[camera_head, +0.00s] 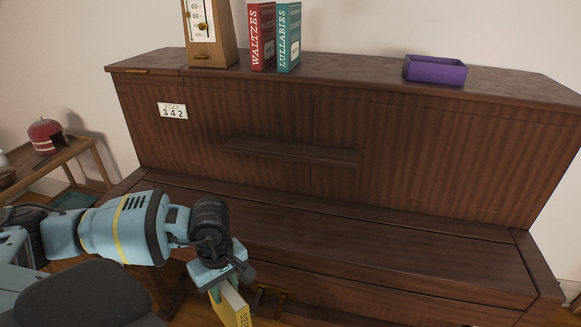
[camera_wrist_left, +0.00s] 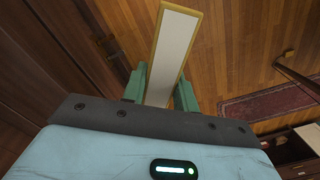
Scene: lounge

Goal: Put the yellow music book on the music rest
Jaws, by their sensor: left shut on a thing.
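The yellow music book (camera_head: 232,307) is in my left gripper (camera_head: 222,284), low in front of the piano, near the bottom of the head view. In the left wrist view the yellow music book (camera_wrist_left: 174,55) shows its page edge and yellow cover rims between the two green fingers of my left gripper (camera_wrist_left: 160,90). The gripper is shut on it. The music rest (camera_head: 290,152) is a dark, narrow ledge on the piano's front panel, and it is bare. It lies above and to the right of the gripper. My right gripper is not in view.
The upright piano (camera_head: 420,165) has a closed lid. On its top stand a metronome (camera_head: 208,35), a red book (camera_head: 262,38), a teal book (camera_head: 288,38) and a purple tray (camera_head: 435,70). A wooden side table (camera_head: 50,160) stands left.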

